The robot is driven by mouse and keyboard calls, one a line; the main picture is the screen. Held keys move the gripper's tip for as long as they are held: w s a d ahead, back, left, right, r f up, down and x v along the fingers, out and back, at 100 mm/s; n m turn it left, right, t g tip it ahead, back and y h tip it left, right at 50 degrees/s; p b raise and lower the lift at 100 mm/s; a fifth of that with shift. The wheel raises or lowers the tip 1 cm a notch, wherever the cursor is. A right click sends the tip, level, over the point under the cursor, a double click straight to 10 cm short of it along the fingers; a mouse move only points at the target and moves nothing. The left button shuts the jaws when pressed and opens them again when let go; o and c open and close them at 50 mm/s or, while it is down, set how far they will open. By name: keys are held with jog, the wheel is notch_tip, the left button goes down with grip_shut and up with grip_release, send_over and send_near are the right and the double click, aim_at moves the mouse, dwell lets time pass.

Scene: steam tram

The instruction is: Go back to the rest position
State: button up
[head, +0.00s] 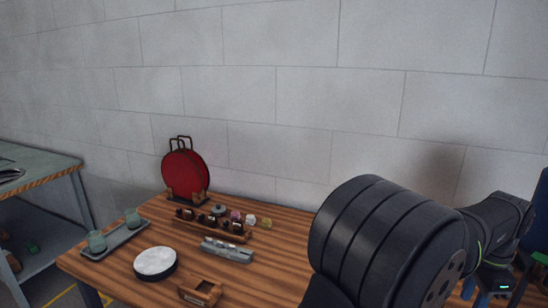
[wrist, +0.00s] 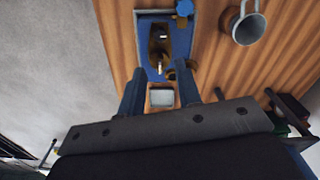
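My gripper (wrist: 160,72) shows in the wrist view with its two dark blue fingers spread apart. I see nothing held between the fingertips. It points at a wooden table (wrist: 115,25), above a blue tray (wrist: 144,45) with a brown object (wrist: 158,38) in it. A small box with a pale top (wrist: 162,97) shows between the fingers, seemingly beyond them. In the head view my arm fills the lower right, and the fingers are not clear there.
On the table (head: 120,280) in the head view stand a red round case (head: 184,172), a tray with two green glasses (head: 115,240), a white disc (head: 155,262), a wooden box (head: 200,291) and a rack (head: 212,227). A grey mug (wrist: 248,27) shows in the wrist view.

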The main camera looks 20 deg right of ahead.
notch_tip(320, 180, down, 12)
jog(key=shift+f, duration=0.2)
dwell(0.4)
notch_tip(320, 180, up, 18)
notch_tip(320, 180, down, 18)
jog(key=shift+r, duration=0.2)
jog(key=shift+f, duration=0.25)
jog(key=n, duration=0.3)
jog(key=shift+r+n, duration=0.1)
jog(key=shift+n, duration=0.2)
jog(key=n, duration=1)
jog(key=shift+n, duration=0.3)
